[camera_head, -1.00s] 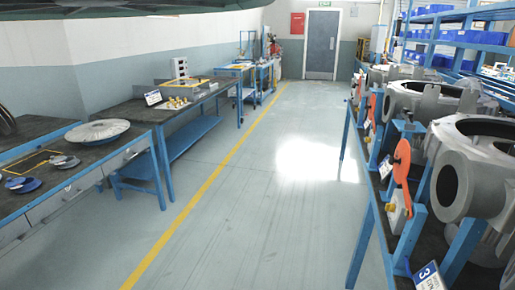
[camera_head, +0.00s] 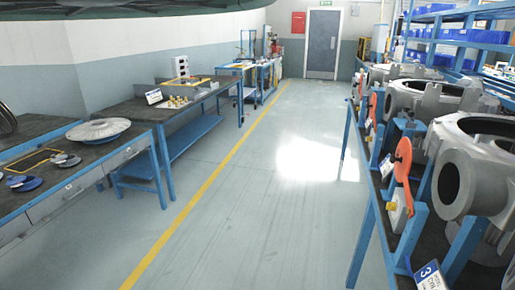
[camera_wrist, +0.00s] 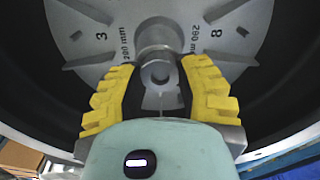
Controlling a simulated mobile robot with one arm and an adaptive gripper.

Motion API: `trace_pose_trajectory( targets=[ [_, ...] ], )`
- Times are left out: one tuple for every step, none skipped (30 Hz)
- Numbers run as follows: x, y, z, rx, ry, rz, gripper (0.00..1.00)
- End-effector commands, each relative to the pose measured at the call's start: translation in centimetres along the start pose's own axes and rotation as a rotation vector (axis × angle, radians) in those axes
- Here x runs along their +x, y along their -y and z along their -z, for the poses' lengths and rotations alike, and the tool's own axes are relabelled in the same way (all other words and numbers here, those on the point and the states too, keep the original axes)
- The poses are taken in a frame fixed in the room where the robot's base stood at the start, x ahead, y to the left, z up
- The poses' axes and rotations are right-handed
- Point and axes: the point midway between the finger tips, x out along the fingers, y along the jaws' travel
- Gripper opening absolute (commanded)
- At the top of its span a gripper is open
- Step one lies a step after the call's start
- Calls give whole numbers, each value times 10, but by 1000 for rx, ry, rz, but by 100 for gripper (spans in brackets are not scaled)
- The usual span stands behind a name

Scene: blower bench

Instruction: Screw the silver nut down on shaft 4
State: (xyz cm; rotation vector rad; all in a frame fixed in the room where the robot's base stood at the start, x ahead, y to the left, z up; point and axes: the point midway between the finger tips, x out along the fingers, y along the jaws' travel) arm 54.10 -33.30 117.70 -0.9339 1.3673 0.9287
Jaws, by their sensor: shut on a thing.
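In the wrist view, my gripper (camera_wrist: 160,73) has its two yellow-padded fingers closed on the sides of a small silver nut (camera_wrist: 159,74) with a round hole facing the camera. The nut is in line with the hub of a grey finned disc (camera_wrist: 108,62). How far the nut is seated on the shaft cannot be told, and no shaft number 4 is readable. My gripper does not show in the head view.
The disc sits inside a dark round housing in the wrist view. In the head view, large grey housings (camera_head: 465,185) line the right bench, with a placard marked 3 (camera_head: 430,276) in front. The aisle floor (camera_head: 250,220) is clear.

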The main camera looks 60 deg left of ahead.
Motion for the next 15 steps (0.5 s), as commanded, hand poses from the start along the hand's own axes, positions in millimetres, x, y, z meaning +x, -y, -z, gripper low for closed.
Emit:
trace_pose_trajectory(
  targets=[
    [2,0,-1,64,4,0,0],
    [2,0,-1,107,4,0,0],
    [2,0,-1,163,4,-1,0],
    [2,0,-1,205,4,-1,0],
    [2,0,-1,247,3,-1,0],
    [2,0,-1,304,3,-1,0],
    [2,0,-1,345,4,-2,0],
    [2,0,-1,388,4,-2,0],
    [2,0,-1,444,4,-2,0],
    [2,0,-1,487,4,-2,0],
    [2,0,0,530,4,-2,0],
    [1,0,0,586,4,-2,0],
    [1,0,0,628,4,-2,0],
    [1,0,0,670,4,-2,0],
    [1,0,0,727,4,-2,0]
  ],
)
